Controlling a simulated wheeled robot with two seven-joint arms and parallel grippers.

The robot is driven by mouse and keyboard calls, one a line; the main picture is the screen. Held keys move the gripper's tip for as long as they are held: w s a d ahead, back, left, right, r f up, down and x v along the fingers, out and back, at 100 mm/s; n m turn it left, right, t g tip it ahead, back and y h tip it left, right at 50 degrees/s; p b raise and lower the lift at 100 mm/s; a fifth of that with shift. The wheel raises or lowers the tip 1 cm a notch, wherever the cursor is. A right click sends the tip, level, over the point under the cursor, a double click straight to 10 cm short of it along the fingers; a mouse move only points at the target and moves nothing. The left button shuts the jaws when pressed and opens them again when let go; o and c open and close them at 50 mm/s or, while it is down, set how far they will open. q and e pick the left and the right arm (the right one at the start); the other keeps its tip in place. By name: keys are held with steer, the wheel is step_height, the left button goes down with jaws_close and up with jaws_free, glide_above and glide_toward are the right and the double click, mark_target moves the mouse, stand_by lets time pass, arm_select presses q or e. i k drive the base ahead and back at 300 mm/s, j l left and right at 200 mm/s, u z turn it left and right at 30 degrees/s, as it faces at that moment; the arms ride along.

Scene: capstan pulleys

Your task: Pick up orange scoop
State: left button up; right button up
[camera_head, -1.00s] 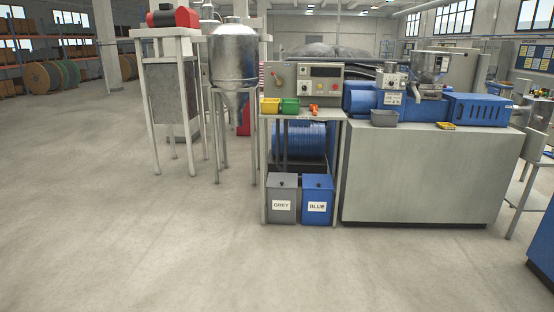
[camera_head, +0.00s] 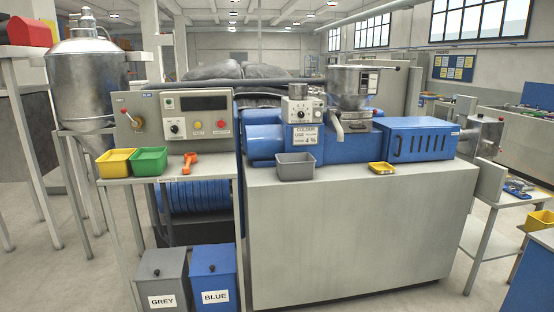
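The orange scoop (camera_head: 188,163) lies on the small side table (camera_head: 209,169) below the control panel. It is to the right of the green bin (camera_head: 149,161) and near the table's right part. Neither of my grippers shows in the head view. Nothing is seen touching the scoop.
A yellow bin (camera_head: 116,163) stands left of the green one. A grey tub (camera_head: 295,167) and a yellow tray (camera_head: 381,168) sit on the machine's cabinet (camera_head: 350,235). Grey (camera_head: 163,279) and blue (camera_head: 214,278) lidded bins stand below the table. Floor shows at left.

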mark_target(189, 158)
steer(key=i+l+z, duration=0.1)
steer(key=i, duration=0.3)
steer(key=i+l+z, duration=0.1)
steer(key=i, duration=0.3)
steer(key=u, duration=1.25)
